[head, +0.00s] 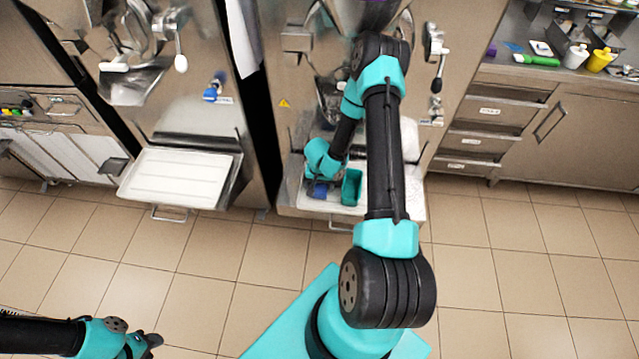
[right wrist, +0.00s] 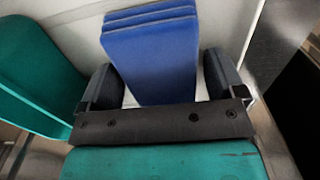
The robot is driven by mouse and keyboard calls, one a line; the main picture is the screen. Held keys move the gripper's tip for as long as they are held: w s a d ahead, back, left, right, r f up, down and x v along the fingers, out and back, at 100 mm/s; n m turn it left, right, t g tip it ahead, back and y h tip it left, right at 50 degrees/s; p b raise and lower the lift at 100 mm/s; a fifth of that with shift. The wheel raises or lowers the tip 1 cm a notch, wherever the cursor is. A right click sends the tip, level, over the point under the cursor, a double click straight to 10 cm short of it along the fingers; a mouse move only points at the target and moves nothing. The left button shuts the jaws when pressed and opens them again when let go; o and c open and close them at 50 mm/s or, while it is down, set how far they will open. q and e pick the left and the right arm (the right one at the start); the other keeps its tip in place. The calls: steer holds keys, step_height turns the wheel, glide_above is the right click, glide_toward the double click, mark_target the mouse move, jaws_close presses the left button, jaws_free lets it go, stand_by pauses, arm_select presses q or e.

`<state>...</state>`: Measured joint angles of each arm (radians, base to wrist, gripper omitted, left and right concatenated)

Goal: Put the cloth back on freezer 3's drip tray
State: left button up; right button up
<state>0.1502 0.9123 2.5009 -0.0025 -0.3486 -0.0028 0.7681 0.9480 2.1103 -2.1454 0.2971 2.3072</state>
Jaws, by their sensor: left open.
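A blue folded cloth (head: 318,190) lies on the pale drip tray (head: 384,206) of the middle freezer, beside a green tub (head: 351,187). My right gripper (head: 319,179) reaches down over it. In the right wrist view, the layered cloth (right wrist: 152,55) shows between the spread fingers of the right gripper (right wrist: 163,85), with small gaps at its sides. The green tub (right wrist: 35,75) is close at the left there. My left gripper (head: 157,343) is open and empty over the floor, at the bottom left. I cannot read which freezer is number 3.
Another freezer with a white drip tray (head: 178,178) stands to the left, with a blue-handled item (head: 214,88) on its front. Drawers (head: 478,138) and a counter with a green item (head: 540,60) and a yellow jug (head: 600,60) are at the right. The tiled floor is clear.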

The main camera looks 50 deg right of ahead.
steer(key=shift+o, duration=0.5)
steer(key=shift+r, duration=2.85)
steer(key=shift+a, duration=0.1)
steer(key=s+a+r+n+y, duration=0.1)
steer(key=s+a+n, duration=0.1)
steer(key=a, duration=0.6)
steer(key=s+a+r+n+y, duration=0.1)
steer(key=s+a+n, duration=0.2)
steer(key=a, duration=0.6)
steer(key=s+a+r+n+y, duration=0.1)
steer(key=a+n, duration=0.3)
steer(key=a, duration=0.5)
steer(key=shift+s+a+r+t+y, duration=0.25)
steer(key=shift+s+r+t+y, duration=0.15)
steer(key=shift+s, duration=0.45)
